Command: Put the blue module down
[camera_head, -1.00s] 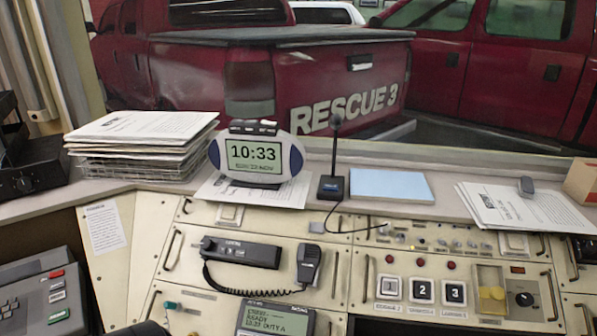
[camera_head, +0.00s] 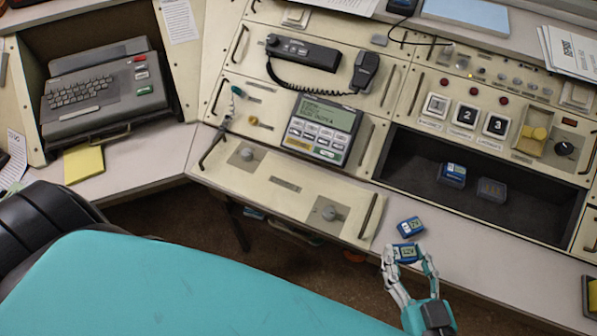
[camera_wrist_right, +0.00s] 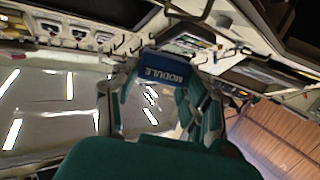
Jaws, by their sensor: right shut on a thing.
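A small blue module (camera_head: 406,252) with a pale display is between the fingertips of my right gripper (camera_head: 408,258), at the front edge of the desk below the console. My right gripper is shut on it. In the right wrist view the blue module (camera_wrist_right: 165,68) shows the word MODULE between the fingers. I cannot tell whether it touches the desk. A second blue module (camera_head: 410,227) lies on the desk just beyond it. A third blue module (camera_head: 453,172) stands in the dark console recess. My left gripper is not in view.
A darker block (camera_head: 491,189) sits in the recess (camera_head: 420,150) beside the third module. The desk strip (camera_head: 480,262) right of my gripper is clear up to a small tray (camera_head: 589,298) at the right edge.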

